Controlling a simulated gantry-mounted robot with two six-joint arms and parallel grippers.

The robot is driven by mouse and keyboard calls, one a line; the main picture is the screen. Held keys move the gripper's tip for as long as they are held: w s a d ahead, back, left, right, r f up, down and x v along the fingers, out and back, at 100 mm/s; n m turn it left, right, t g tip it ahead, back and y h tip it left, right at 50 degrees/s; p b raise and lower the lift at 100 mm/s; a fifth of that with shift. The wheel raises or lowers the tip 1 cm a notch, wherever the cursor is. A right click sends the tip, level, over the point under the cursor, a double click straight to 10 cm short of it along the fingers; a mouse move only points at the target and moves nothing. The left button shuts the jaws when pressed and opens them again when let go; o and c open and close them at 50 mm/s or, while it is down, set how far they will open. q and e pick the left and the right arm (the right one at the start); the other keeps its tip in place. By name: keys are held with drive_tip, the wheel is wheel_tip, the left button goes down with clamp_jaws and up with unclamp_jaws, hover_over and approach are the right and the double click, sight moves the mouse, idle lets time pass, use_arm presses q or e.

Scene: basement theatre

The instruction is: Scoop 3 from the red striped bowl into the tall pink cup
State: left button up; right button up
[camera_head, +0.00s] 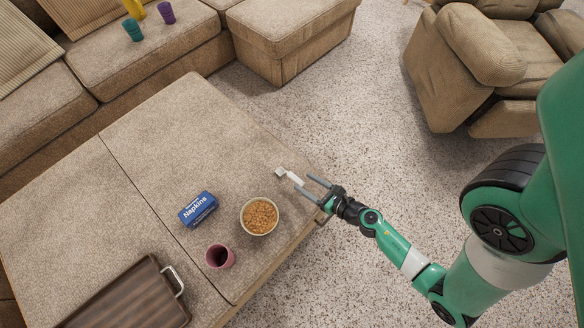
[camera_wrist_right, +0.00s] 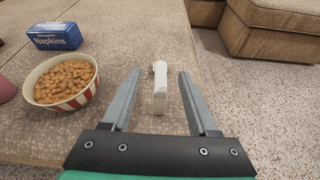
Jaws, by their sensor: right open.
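The red striped bowl (camera_head: 260,217) stands on the carpet-topped table and is filled with small brown pieces; it also shows in the right wrist view (camera_wrist_right: 62,80), left of my gripper. The tall pink cup (camera_head: 219,257) stands in front and left of the bowl; only its edge shows in the right wrist view (camera_wrist_right: 6,88). A white scoop (camera_head: 289,176) lies on the table behind and right of the bowl. My right gripper (camera_head: 313,187) is open at the table's right edge, with the scoop's handle (camera_wrist_right: 160,95) between its fingers. My left gripper is not in view.
A blue napkins box (camera_head: 198,209) sits left of the bowl. A dark wooden tray (camera_head: 130,298) with a metal handle lies at the front left. The table (camera_head: 170,125) is bare toward the back. Purple, teal and yellow items stand on the sofa (camera_head: 145,60).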

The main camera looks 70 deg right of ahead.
sight(298, 180)
drive_tip(key=shift+s+a+f+n, duration=0.3)
drive_tip(key=shift+s+a+f, duration=0.2)
drive_tip(key=shift+s, duration=0.35)
drive_tip(key=shift+w+d+f, duration=0.15)
drive_tip(key=shift+w+d, duration=0.05)
drive_tip(key=shift+d, duration=0.1)
drive_tip(key=x, duration=0.6)
drive_tip(key=shift+d, duration=0.1)
drive_tip(key=shift+w+f+b, duration=0.25)
drive_tip(key=shift+w+b, duration=0.05)
drive_tip(key=shift+b, duration=0.05)
drive_tip(key=b+x, duration=0.1)
drive_tip(key=x, duration=0.3)
drive_tip(key=shift+w+d+f, duration=0.1)
drive_tip(key=shift+w+f, duration=0.1)
drive_tip(key=shift+w, duration=0.05)
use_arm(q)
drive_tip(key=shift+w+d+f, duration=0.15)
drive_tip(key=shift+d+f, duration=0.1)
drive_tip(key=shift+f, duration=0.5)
use_arm(e)
drive_tip(key=shift+s, duration=0.1)
clamp_jaws()
